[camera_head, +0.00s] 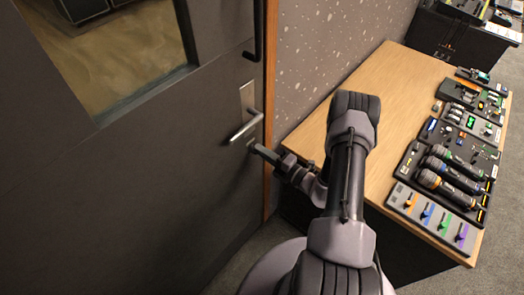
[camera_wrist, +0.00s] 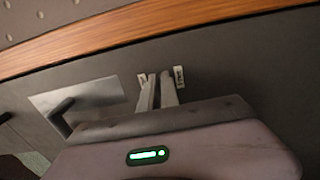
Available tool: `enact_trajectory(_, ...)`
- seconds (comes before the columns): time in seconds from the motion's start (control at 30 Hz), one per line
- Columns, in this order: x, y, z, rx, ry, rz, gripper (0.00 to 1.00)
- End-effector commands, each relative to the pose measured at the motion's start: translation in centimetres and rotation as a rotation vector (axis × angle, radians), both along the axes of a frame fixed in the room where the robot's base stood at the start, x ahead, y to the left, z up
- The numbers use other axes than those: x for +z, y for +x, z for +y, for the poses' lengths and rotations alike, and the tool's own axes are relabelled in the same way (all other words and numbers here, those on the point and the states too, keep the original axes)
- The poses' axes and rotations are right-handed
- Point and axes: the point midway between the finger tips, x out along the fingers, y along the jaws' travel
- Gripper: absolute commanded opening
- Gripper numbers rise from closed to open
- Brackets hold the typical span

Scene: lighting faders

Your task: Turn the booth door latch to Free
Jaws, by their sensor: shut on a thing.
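The dark grey booth door (camera_head: 150,160) fills the left of the head view. A lever handle (camera_head: 245,128) on a metal plate (camera_head: 247,95) is near its edge. My gripper (camera_head: 253,148) reaches the door just below the lever. In the wrist view my gripper (camera_wrist: 158,92) is shut on the small latch, which is mostly hidden by the fingers. Two small pale labels sit by the fingertips, a left label (camera_wrist: 142,79) and a right label (camera_wrist: 180,75); their lettering is too small to read. Which way the latch points cannot be told.
The lever's plate (camera_wrist: 95,94) lies close to the left of my fingers. The wooden door frame (camera_wrist: 100,40) runs beside the door. A wooden table (camera_head: 335,130) to the right holds microphones (camera_head: 447,187) and a panel of coloured faders (camera_head: 432,218).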

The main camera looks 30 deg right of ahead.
Motion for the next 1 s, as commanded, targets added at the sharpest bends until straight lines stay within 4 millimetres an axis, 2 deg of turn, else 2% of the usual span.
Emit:
enact_trajectory(0.5,-0.03,-0.01,0.02,0.000,0.017,0.006,0.00)
enact_trajectory(0.63,-0.03,-0.01,0.02,0.000,0.017,0.006,0.27)
enact_trajectory(1.0,0.01,-0.47,-0.20,-0.001,0.017,0.007,0.27)
